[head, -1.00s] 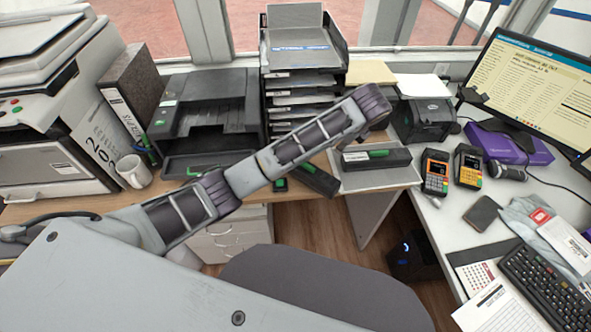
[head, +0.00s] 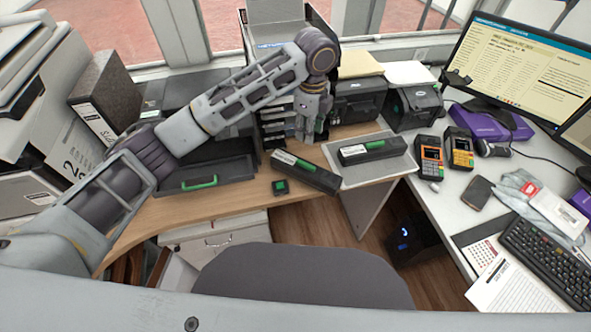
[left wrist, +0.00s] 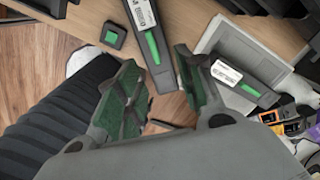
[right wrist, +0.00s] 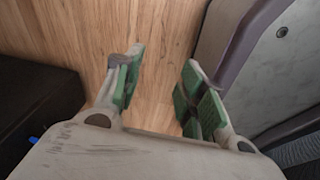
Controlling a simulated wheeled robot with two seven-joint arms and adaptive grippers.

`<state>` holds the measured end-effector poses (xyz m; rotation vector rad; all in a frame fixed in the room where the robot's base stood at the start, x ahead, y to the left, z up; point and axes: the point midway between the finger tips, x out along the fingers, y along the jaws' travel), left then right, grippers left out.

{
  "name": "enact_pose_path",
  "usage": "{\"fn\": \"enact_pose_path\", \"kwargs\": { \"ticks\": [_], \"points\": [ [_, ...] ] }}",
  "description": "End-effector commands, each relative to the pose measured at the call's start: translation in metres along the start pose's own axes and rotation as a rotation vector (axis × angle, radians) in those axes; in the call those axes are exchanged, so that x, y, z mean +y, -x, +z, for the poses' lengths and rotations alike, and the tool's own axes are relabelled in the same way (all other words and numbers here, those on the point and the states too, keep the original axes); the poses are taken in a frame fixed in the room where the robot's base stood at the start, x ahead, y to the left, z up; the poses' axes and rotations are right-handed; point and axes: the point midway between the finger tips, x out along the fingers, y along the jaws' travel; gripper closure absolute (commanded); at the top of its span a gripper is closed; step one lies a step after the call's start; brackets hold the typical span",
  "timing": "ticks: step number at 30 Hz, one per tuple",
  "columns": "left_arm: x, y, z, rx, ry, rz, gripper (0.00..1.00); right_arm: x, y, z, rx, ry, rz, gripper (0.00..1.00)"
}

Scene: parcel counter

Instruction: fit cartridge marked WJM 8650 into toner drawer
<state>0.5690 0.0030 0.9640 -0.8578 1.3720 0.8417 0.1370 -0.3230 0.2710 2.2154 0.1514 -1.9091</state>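Two long black cartridges with green grips and white labels lie on the counter. One cartridge (head: 306,172) lies at an angle on the wood; the other (head: 372,150) lies on a pale grey tray (head: 377,172). Their lettering is too small to read. The printer's toner drawer (head: 237,167) is pulled out, with a green handle. My left gripper (head: 312,128) points down behind the two cartridges. In the left wrist view its fingers (left wrist: 158,65) are apart and empty, with the cartridges beyond. My right gripper (right wrist: 163,62) is open and empty over the floor, outside the head view.
A small black block with a green top (head: 281,188) lies between drawer and cartridge. A label printer (head: 411,106), two card terminals (head: 430,160) and a monitor (head: 515,68) stand on the right. A binder (head: 107,92) stands at left. A grey chair back (head: 303,275) is in front.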

Motion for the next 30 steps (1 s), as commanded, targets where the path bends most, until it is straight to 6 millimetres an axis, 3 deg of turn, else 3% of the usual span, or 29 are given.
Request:
{"fn": "enact_pose_path", "kwargs": {
  "ticks": [8,17,24,30],
  "points": [
    [0.004,0.004,-0.002,0.019,0.004,0.022,0.62,0.001,0.0,-0.004,0.004,0.0,0.001,0.6],
    [0.004,0.003,-0.002,0.018,0.004,0.022,0.62,-0.002,-0.001,0.007,-0.011,-0.001,-0.002,0.6],
    [0.005,-0.016,-0.002,0.018,0.004,0.023,0.62,-0.012,-0.001,0.014,-0.02,-0.004,-0.012,0.6],
    [0.006,-0.042,-0.003,0.017,0.003,0.023,0.62,-0.012,-0.002,0.004,-0.008,-0.006,-0.012,0.6]
  ]
}}
